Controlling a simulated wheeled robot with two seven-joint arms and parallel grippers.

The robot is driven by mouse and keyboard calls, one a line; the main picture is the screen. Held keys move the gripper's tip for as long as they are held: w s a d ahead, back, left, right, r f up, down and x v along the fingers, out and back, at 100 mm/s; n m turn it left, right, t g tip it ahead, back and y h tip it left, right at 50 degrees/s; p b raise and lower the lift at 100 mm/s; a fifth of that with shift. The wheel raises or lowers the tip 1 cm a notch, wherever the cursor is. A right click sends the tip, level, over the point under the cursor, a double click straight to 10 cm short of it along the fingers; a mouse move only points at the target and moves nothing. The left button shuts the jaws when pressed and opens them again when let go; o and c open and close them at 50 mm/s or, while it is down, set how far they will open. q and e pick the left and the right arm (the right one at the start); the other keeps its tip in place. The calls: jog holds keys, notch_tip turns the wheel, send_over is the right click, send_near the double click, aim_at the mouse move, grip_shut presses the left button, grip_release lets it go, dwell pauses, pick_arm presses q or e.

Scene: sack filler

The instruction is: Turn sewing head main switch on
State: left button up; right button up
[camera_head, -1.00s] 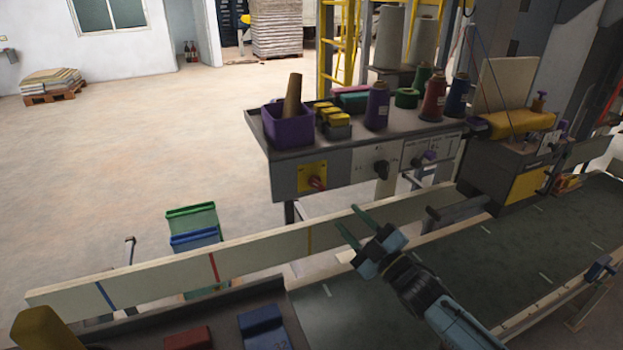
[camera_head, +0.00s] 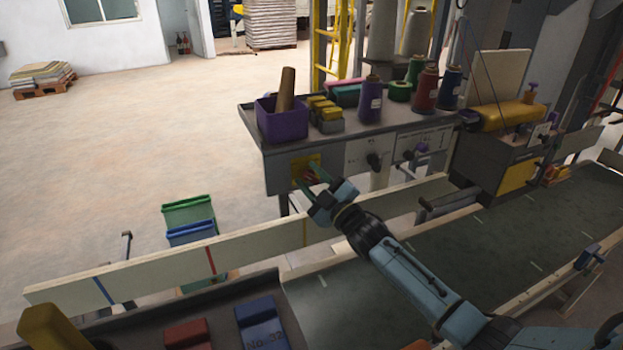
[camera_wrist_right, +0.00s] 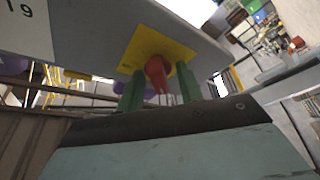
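The main switch is a red rotary knob (camera_wrist_right: 157,74) on a yellow plate (camera_head: 313,160), on the front panel of the grey sewing-head bench. My right gripper (camera_head: 313,177) is at this plate, its green fingers pointing at the knob and partly hiding it in the head view. In the right wrist view the open fingers (camera_wrist_right: 160,90) stand on either side of the red knob, with small gaps visible. Whether the fingertips touch the panel I cannot tell. My left gripper is not in view.
A black knob (camera_head: 374,161) and another dark knob (camera_head: 408,154) sit right of the plate. The bench top (camera_head: 345,137) holds thread cones and a purple bin (camera_head: 283,122). A pale guide board (camera_head: 260,246) runs below, along the dark conveyor (camera_head: 440,250).

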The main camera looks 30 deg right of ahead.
jog(key=shift+c, duration=0.6)
jog(key=c, duration=0.5)
jog(key=shift+c, duration=0.2)
jog(key=shift+m, duration=0.3)
jog(key=m+t+h+b, duration=0.1)
jog(key=m+h, duration=0.1)
jog(key=m, duration=0.2)
jog(key=shift+m, duration=0.3)
jog(key=m+h, duration=0.1)
jog(key=m, duration=0.2)
jog(key=m+h, duration=0.2)
jog(key=m, duration=0.1)
jog(key=shift+m+t+h, duration=0.3)
jog(key=shift+m+t, duration=0.1)
jog(key=m+h, duration=0.1)
jog(key=m, duration=0.2)
jog(key=m+h+p, duration=0.1)
jog(key=m+h, duration=0.1)
jog(key=m, duration=0.1)
jog(key=shift+m+g, duration=0.3)
jog(key=m+g+h+p, duration=0.1)
jog(key=m, duration=0.2)
jog(key=m+h+p, duration=0.1)
jog(key=m+h, duration=0.1)
jog(key=m, duration=0.1)
jog(key=shift+d+g+p, duration=0.1)
jog(key=shift+g+p, duration=0.2)
jog(key=shift+g, duration=0.1)
jog(key=shift+m, duration=0.5)
